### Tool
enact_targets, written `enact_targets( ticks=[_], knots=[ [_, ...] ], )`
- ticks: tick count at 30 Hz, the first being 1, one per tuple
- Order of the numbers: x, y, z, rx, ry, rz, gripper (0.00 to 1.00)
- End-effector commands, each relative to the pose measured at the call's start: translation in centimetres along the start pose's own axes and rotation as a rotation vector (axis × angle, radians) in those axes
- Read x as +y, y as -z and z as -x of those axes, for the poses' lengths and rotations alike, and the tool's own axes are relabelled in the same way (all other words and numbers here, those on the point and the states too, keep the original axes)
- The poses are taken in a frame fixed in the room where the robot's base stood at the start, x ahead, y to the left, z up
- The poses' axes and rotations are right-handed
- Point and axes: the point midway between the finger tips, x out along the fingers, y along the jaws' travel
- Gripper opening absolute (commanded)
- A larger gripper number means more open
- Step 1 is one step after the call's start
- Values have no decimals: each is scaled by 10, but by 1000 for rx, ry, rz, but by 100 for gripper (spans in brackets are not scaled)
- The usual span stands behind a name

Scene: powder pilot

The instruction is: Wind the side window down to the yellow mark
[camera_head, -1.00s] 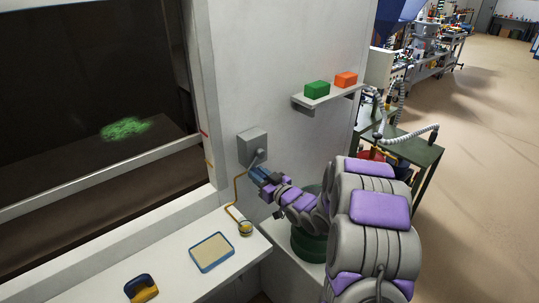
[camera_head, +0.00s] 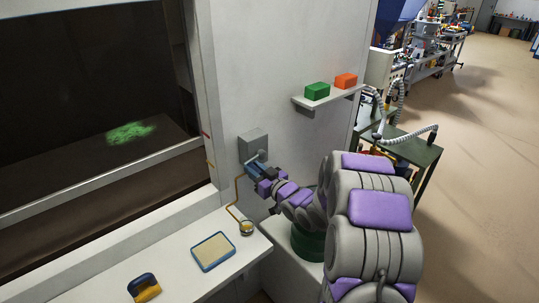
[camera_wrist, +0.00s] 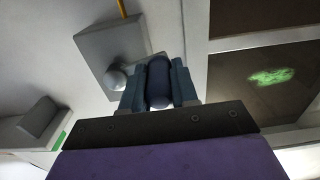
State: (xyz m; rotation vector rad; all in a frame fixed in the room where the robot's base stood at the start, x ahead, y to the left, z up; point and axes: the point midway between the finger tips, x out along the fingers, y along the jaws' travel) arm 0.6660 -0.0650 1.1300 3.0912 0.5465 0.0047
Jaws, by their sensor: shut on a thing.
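The side window (camera_head: 80,90) is a large dark pane at the left of the head view. A pale bar (camera_head: 100,182) runs slanting along its lower part. On the jamb at the bar's right end are a small red mark (camera_head: 206,134) and, lower, a small yellow mark (camera_head: 210,164). The bar's right end appears close to the red mark, above the yellow one. A grey crank box (camera_head: 253,143) is on the wall to the right. My gripper (camera_head: 253,170) is shut on the dark blue crank handle (camera_wrist: 158,84), beside the round silver hub (camera_wrist: 115,77).
Below lies a white ledge with a framed pad (camera_head: 212,251), a blue-and-yellow tool (camera_head: 144,288) and a small round item (camera_head: 246,228) on an orange cord. A shelf (camera_head: 325,98) with green and orange blocks juts out above my arm. Green powder (camera_head: 130,132) shows behind the pane.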

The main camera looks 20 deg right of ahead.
Motion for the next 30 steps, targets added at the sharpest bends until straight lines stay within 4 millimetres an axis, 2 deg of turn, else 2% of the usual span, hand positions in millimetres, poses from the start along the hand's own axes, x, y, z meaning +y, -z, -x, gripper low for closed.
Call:
enact_targets(
  ticks=[5, 15, 26, 30],
  knots=[
    [3, 2, 0, -2, -6, -2, 0],
    [10, 36, 1, 1, -9, 0, 0],
    [10, 34, 1, -4, -9, -5, 0],
    [15, 38, 1, -6, -11, -5, 0]
  ],
)
